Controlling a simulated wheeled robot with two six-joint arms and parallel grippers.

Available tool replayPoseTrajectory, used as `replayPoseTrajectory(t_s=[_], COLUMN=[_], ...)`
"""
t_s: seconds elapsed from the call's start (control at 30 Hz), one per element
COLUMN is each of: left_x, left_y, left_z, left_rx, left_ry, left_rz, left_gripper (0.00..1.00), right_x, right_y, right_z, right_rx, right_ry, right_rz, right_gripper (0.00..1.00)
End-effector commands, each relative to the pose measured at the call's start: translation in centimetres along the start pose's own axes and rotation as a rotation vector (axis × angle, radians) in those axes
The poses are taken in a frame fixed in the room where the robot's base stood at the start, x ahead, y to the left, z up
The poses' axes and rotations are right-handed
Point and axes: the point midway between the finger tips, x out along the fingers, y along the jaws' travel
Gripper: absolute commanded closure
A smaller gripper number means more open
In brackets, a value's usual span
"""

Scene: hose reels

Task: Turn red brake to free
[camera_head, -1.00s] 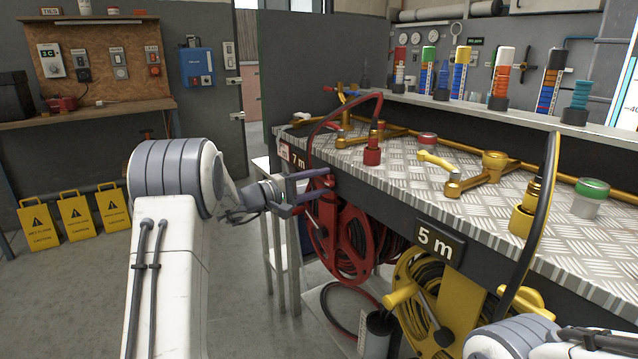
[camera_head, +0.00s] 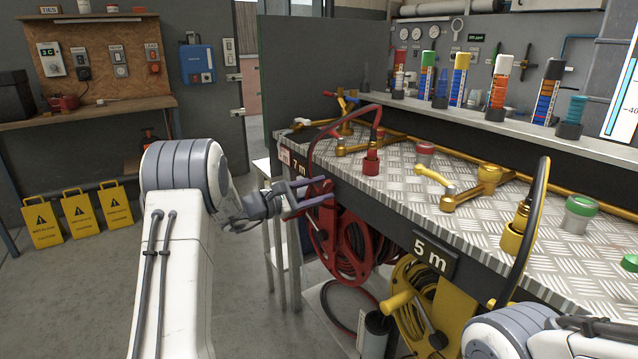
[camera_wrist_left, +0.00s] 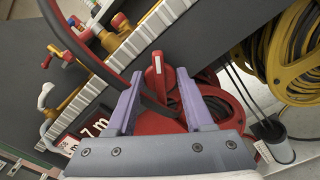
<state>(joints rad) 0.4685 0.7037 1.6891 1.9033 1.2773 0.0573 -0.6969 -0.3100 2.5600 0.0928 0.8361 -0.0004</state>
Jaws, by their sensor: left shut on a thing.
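The red hose reel (camera_head: 352,240) hangs under the bench edge beside the 7 m sign. The red brake (camera_wrist_left: 156,75), a small red lever with a pale mark, stands between the purple fingers of my left gripper (camera_wrist_left: 156,98) in the left wrist view. In the head view my left gripper (camera_head: 321,192) is at the top left of the red reel, its fingers pointing right. It is shut on the red brake, which the fingers partly hide. My right gripper is out of view; only part of my right arm shows at the bottom right.
The metal-topped bench (camera_head: 400,195) carries brass pipes and valves. A red hose (camera_head: 340,118) loops over its edge near my left gripper. The yellow reel (camera_head: 425,290) and the 5 m sign (camera_head: 437,250) are to the right. Open floor lies left.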

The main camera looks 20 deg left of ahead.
Motion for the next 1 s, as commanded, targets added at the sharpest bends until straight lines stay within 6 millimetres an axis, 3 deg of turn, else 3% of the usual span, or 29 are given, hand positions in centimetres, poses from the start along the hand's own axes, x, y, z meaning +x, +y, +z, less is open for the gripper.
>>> replayPoseTrajectory(t_s=[0.5, 1.0], left_x=[-0.1, -0.1], left_y=[0.3, 0.2], left_z=[0.1, -0.2], left_rx=[-0.457, -0.651], left_ry=[0.004, 0.004], left_rz=[-0.001, 0.001], left_gripper=[1.0, 1.0], right_x=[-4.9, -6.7], right_y=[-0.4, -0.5], right_z=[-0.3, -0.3], right_rx=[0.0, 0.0], right_ry=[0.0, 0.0], right_rz=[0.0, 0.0], right_gripper=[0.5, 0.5])
